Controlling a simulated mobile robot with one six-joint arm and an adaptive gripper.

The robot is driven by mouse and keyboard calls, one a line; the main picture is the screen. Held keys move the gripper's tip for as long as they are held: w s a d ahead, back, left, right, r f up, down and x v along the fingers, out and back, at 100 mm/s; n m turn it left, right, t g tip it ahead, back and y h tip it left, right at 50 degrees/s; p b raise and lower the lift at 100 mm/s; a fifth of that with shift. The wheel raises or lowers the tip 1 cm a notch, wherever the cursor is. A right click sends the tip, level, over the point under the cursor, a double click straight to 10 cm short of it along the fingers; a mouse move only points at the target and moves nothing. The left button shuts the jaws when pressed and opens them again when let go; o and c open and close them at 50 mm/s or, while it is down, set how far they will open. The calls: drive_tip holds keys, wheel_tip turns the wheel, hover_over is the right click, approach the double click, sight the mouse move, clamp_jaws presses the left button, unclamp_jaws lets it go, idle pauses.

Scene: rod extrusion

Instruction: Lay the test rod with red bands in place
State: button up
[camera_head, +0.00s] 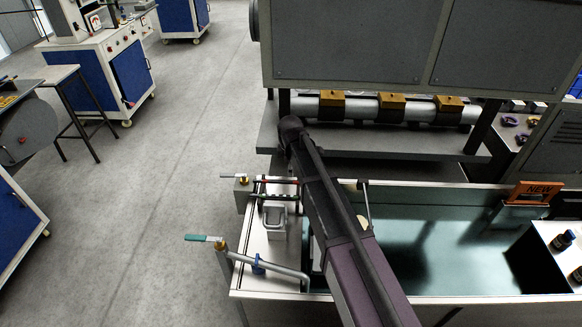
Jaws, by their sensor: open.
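A thin rod with red bands (284,181) lies near level at the back left corner of the water bath, close to a small brass fitting (244,179). A dark rod-like piece (273,197) lies just in front of it. I cannot tell what supports the banded rod, and its right end is close to my arm. My arm crosses the middle of the picture, from the bottom edge up to a dark joint at the left of the machine. My gripper cannot be made out; it may be hidden behind the arm.
A teal-handled valve (203,238) sticks out left. A grey machine (350,45) with brass-clamped barrel (362,108) stands behind. The floor (150,210) at left is clear.

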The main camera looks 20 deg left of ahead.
drive_tip(key=shift+r+p, duration=0.95)
drive_tip(key=shift+r, duration=0.25)
drive_tip(key=shift+d, duration=0.1)
drive_tip(key=s+d+r+m+p, duration=0.1)
drive_tip(key=s+d+m, duration=0.5)
drive_tip(key=d, duration=0.7)
drive_tip(key=s+d+r+m+g+p, duration=0.1)
drive_tip(key=s+d+m, duration=0.4)
drive_tip(key=d, duration=0.8)
drive_tip(key=s+d+r+m+g+p, duration=0.1)
drive_tip(key=s+d+r+m+p, duration=0.1)
drive_tip(key=s+d+m, duration=0.4)
drive_tip(key=d+m, duration=0.3)
drive_tip(key=d, duration=0.4)
drive_tip(key=shift+s+d+m, duration=0.3)
drive_tip(key=shift+s, duration=0.05)
drive_tip(key=shift+a+r, duration=0.1)
drive_tip(key=shift+a, duration=0.05)
